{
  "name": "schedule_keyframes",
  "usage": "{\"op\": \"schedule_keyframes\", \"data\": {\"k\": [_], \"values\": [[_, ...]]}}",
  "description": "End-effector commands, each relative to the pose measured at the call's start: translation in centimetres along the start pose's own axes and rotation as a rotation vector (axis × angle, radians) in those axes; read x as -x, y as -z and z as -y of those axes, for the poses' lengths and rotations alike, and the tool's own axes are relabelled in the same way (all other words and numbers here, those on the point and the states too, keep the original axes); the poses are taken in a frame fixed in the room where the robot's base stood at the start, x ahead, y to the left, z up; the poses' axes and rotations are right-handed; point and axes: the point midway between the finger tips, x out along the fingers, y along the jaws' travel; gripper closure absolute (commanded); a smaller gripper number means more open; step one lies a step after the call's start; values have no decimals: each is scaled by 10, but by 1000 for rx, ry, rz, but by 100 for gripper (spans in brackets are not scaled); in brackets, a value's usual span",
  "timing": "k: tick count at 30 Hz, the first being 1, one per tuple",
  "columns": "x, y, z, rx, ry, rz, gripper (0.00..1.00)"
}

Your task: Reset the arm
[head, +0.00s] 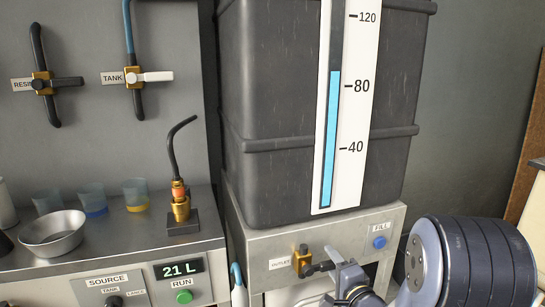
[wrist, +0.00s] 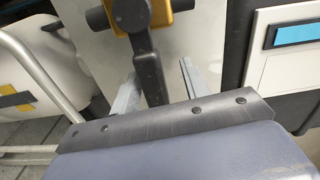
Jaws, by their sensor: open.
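My arm (head: 465,262) reaches in from the lower right in the head view. My gripper (head: 332,272) is in front of the tank stand, close to the brass outlet valve (head: 302,262). In the wrist view the two grey fingers of my gripper (wrist: 160,80) stand apart, one on each side of the black part (wrist: 150,72) hanging from the brass valve body (wrist: 183,5). I see gaps beside the black part; whether either finger touches it I cannot tell.
A big dark tank (head: 270,110) with a level gauge (head: 345,120) stands above the stand (head: 270,247). A blue FILL button (head: 380,242) is right of the outlet. The left bench holds a metal bowl (head: 55,235), cups and a brass nozzle (head: 180,205).

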Motion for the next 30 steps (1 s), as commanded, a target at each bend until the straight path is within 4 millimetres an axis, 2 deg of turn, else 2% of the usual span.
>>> {"op": "schedule_keyframes", "data": {"k": [9, 21, 27, 28, 30], "values": [[3, 0, -6, -104, -3, -1, 56], [78, 1, -7, -108, -4, -5, 56], [108, 1, -7, -109, -3, -4, 56], [112, 0, -7, -110, -3, -5, 56], [96, -1, -9, -103, 2, 5, 56]]}}
